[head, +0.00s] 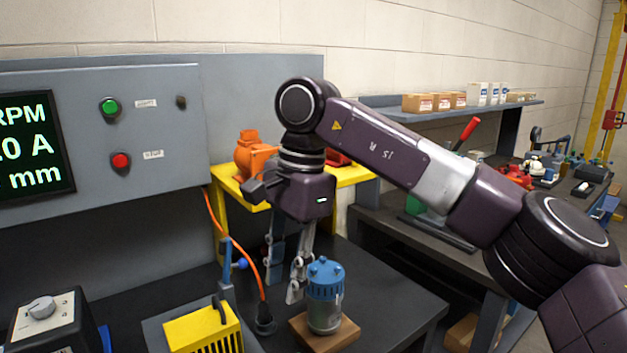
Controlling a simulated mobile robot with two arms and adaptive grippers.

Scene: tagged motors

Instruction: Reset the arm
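My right arm comes in from the right edge, bends at its dark upper joint, and its gripper (284,286) hangs pointing down over the dark bench. The two fingers are apart, with nothing visible between them. A motor with a blue top and a grey lower body (325,281) stands upright on a wooden block (346,334), just right of the fingers. The near finger is very close to the motor; I cannot tell if they touch. My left gripper is not in view.
A grey panel (180,145) with green and red buttons and a screen stands behind, left. A yellow box (202,334), an orange cable (235,238) and a dial unit (48,318) are left. A yellow stand (352,178) holds orange motors. The bench (398,309) is clear right of the block.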

